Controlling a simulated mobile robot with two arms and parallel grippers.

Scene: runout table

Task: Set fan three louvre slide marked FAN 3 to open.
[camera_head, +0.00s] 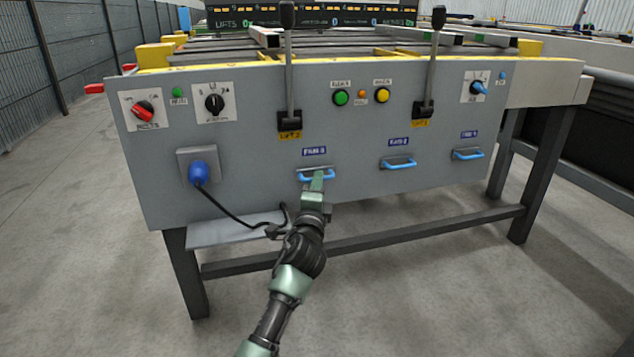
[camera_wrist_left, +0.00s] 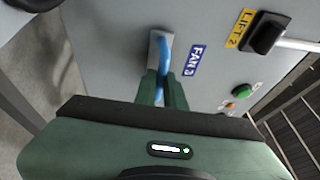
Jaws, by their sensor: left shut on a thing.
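The FAN 3 louvre slide is a blue bar handle (camera_head: 304,178) on a pale plate, low on the grey panel, under the blue FAN 3 label (camera_head: 314,151). The fingers hide part of the handle. I cannot read an open or closed mark on the slide. My right gripper is not in view.
Two similar blue handles (camera_head: 398,164) (camera_head: 468,155) sit to the right. A LIFT 2 lever (camera_head: 289,75) stands above the FAN 3 label. A blue plug (camera_head: 199,173) with a black cable hangs to the left. Table legs (camera_head: 186,275) stand below; floor in front is clear.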

